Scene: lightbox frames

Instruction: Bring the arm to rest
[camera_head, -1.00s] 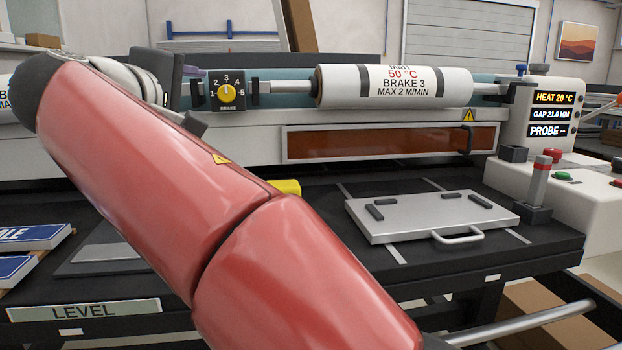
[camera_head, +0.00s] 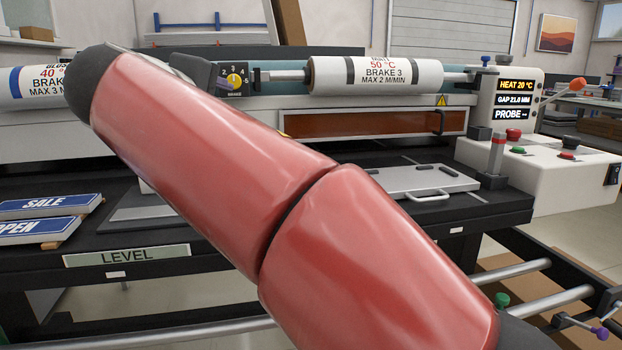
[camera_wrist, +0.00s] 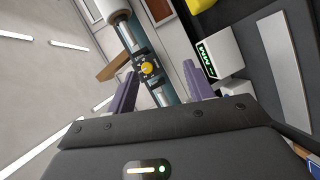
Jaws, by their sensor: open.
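My red arm crosses the middle of the head view, from the lower right up to the upper left, and hides part of the machine and the bench. My gripper (camera_wrist: 158,88) shows in the wrist view with its two purple fingers wide apart and nothing between them. Beyond the fingers are the yellow brake knob (camera_wrist: 147,68) and a white box with a green display (camera_wrist: 222,58). The brake knob (camera_head: 234,80) shows there just above my arm.
A metal plate with a handle (camera_head: 415,181) lies on the dark bench right of my arm. SALE and OPEN signs (camera_head: 45,217) lie at left. A control box (camera_head: 540,165) with buttons stands at right.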

